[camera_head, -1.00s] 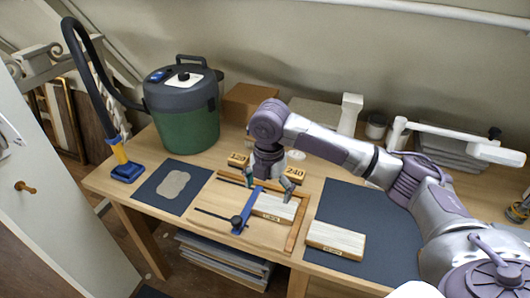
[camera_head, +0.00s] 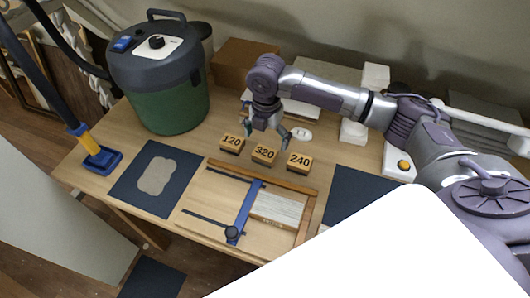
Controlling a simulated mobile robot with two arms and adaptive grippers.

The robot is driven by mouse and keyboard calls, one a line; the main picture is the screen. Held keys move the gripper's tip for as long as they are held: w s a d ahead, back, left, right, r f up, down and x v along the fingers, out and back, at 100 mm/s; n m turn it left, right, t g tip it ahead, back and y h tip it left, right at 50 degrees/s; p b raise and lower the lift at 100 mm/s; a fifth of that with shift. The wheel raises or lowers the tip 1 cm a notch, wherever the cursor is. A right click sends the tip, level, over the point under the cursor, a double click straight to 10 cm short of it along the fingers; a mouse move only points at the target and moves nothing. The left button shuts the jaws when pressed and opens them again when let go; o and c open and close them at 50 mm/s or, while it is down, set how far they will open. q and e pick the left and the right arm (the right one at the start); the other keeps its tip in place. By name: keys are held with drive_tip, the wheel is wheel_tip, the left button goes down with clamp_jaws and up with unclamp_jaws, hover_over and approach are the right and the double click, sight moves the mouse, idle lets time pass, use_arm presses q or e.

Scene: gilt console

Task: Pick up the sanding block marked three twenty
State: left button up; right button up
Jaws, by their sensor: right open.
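The sanding block marked 320 (camera_head: 263,157) is a small wooden block with a dark base. It stands in the middle of a row on the bench, between the block marked 120 (camera_head: 231,145) on the left and the block marked 240 (camera_head: 299,162) on the right. My right gripper (camera_head: 266,128) is open and empty. It hangs just behind the row, its fingers pointing down, close to the 320 block. Whether it touches a block cannot be told. My left gripper is not in view.
A wooden jig with a blue bar (camera_head: 246,207) and a pale board (camera_head: 277,207) lies in front of the blocks. A green vacuum (camera_head: 165,105) stands at left, near a dark mat (camera_head: 128,185). A cardboard box (camera_head: 243,62) and white blocks stand behind.

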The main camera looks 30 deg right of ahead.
sight(265, 152)
drive_tip(key=shift+f, duration=0.75)
drive_tip(key=shift+w+f, duration=0.15)
drive_tip(key=shift+f, duration=0.2)
drive_tip(key=shift+w+f+p, duration=0.1)
drive_tip(key=shift+f+p, duration=0.25)
drive_tip(key=shift+f, duration=0.2)
wheel_tip(265, 152, down, 4)
drive_tip(key=shift+w+r+p, duration=0.15)
drive_tip(key=shift+r+p, duration=0.05)
drive_tip(key=shift+p, duration=0.25)
drive_tip(key=shift+f, duration=0.4)
drive_tip(key=c, duration=1.2)
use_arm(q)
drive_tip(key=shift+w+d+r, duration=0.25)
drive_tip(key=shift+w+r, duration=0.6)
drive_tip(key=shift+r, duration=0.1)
use_arm(e)
drive_tip(key=shift+c, duration=0.2)
drive_tip(key=shift+r, duration=0.15)
